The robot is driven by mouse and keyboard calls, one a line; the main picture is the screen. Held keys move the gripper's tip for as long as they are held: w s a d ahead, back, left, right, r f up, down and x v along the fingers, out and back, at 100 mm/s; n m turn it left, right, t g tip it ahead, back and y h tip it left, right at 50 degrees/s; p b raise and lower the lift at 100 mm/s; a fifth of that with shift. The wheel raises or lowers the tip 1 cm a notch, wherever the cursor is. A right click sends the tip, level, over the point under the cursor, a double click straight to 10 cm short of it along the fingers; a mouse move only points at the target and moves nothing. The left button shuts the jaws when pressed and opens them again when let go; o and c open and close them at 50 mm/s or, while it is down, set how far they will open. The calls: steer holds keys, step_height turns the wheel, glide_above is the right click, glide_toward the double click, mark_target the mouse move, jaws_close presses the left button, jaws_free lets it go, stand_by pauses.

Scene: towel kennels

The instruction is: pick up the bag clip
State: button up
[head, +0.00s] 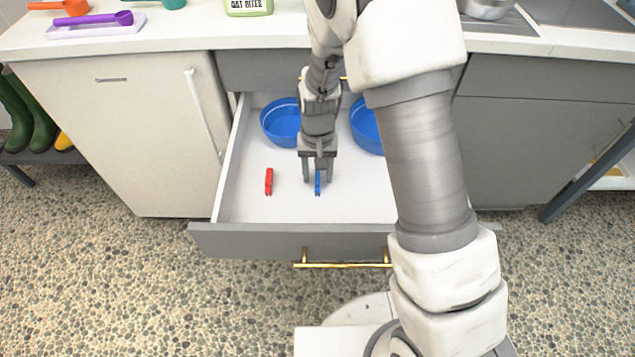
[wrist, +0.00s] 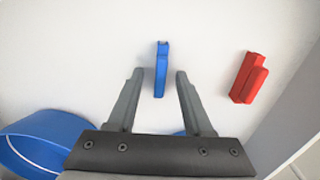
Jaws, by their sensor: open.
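A blue bag clip (head: 318,184) lies on the white floor of the open drawer. In the wrist view the blue clip (wrist: 161,69) stands out between and just ahead of my fingertips. A red bag clip (head: 269,181) lies to its left in the head view, and it shows on the right in the wrist view (wrist: 249,78). My gripper (head: 318,179) points down into the drawer. Its two fingers (wrist: 159,73) are open on either side of the blue clip, with gaps on both sides. I cannot tell exactly how high the fingertips are above the drawer floor.
The drawer (head: 240,213) is pulled out, with side walls around the clips. Two blue bowls, one on the left (head: 279,122) and one on the right (head: 366,127), sit toward its back. The drawer floor around the clips is clear. The countertop (head: 190,35) overhangs behind.

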jaws_close()
stand_by(0.5)
